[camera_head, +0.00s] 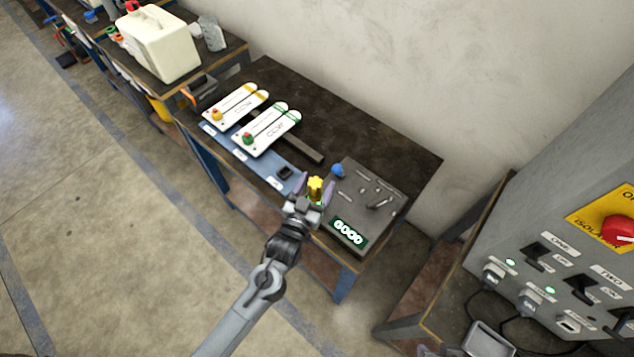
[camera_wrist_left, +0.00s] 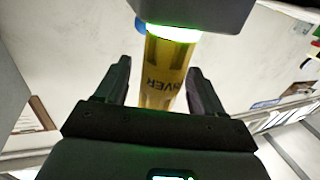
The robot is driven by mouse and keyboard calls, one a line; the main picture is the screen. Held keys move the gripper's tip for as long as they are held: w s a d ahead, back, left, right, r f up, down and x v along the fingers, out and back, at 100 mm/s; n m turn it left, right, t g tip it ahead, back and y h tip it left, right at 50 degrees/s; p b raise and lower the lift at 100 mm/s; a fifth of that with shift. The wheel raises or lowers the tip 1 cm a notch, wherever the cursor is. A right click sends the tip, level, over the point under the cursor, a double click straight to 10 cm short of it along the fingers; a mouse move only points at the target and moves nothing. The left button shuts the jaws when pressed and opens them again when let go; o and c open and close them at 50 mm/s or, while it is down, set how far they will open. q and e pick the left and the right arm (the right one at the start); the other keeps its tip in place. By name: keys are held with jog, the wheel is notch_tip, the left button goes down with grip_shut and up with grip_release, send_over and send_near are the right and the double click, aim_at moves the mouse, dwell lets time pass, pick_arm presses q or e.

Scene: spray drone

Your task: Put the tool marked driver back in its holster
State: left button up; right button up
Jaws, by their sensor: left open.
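The yellow driver (camera_head: 315,184) stands at the left edge of a grey tool block (camera_head: 365,190) on the dark bench. In the left wrist view the driver's handle (camera_wrist_left: 163,75) shows upside-down lettering ending in "VER". One end of it meets a dark grey body (camera_wrist_left: 200,12) with a glowing green ring (camera_wrist_left: 172,33); how deep it sits is hidden. My left gripper (camera_head: 314,193) is open, with one finger on each side of the handle. In the left wrist view gaps show between handle and fingers (camera_wrist_left: 160,88). My right gripper is not in view.
A blue knob (camera_head: 338,171) is close behind the driver. A grey switch cabinet (camera_head: 560,220) stands right. The bench's back right is clear.

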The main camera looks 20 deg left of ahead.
pick_arm(q)
jog(key=s+a+f+m+g, duration=0.1)
jog(key=s+a+g, duration=0.1)
jog(key=s+g, duration=0.5)
jog(key=s+a+f+g, duration=0.1)
jog(key=s+a+g, duration=0.2)
jog(key=s, duration=1.7)
jog(key=g, duration=0.4)
jog(key=shift+f+m, duration=0.15)
jog(key=shift+m, duration=0.25)
jog(key=shift+s+p, duration=0.1)
jog(key=shift+p, duration=0.2)
notch_tip(320, 180, up, 28)
jog(key=p, duration=2.8)
